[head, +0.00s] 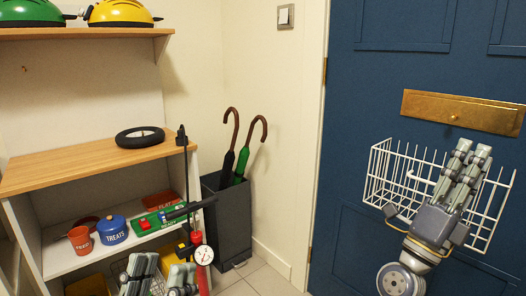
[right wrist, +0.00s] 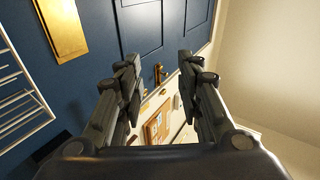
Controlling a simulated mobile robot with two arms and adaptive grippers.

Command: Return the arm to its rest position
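My right gripper (head: 471,158) is raised in front of the blue door and the white wire basket in the head view. In the right wrist view its two fingers (right wrist: 159,82) stand apart with nothing between them. My left gripper (head: 160,274) shows at the bottom of the head view, in front of the lower part of the shoe cubby. Its two fingers are apart, and I see nothing held between them. The rest of the left arm is out of view.
The wooden shoe cubby (head: 70,166) holds a black tyre, a blue treats jar (head: 112,230) and a red pot. A pump with a gauge (head: 203,255) stands close to my left gripper. An umbrella bin (head: 229,218) is beside it. The wire basket (head: 381,172) hangs on the door (head: 372,80).

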